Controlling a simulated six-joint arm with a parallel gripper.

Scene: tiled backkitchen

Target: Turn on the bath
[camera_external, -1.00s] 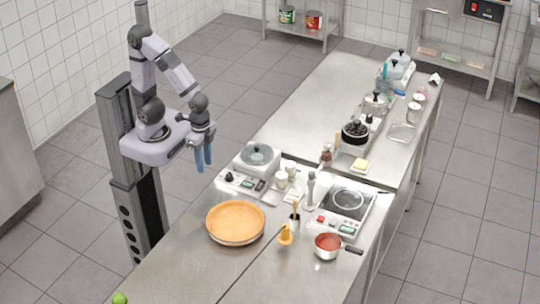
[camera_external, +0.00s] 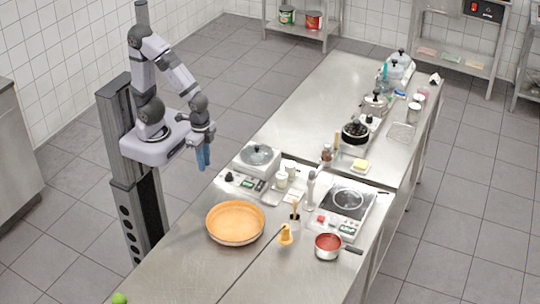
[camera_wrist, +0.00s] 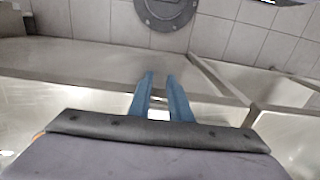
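The likely bath is a square metal unit (camera_external: 250,166) with a round lid, on the near counter in the external view. Its front panel (camera_external: 246,184) has a black knob (camera_external: 229,176) at the left and a small greenish display. My gripper (camera_external: 203,168) hangs in the air left of the unit, beyond the counter's edge, blue fingers pointing down. It touches nothing. In the wrist view, my gripper (camera_wrist: 160,76) shows two blue fingers with a gap between them and nothing held. I cannot make out the bath or its knob in that view.
A wide orange-brown pan (camera_external: 235,223) stands in front of the unit. Shakers (camera_external: 281,180), a tall grinder (camera_external: 311,188) and an induction hob (camera_external: 347,200) stand to its right. A saucepan of red sauce (camera_external: 328,246) is near the right edge. The counter's left front is mostly clear.

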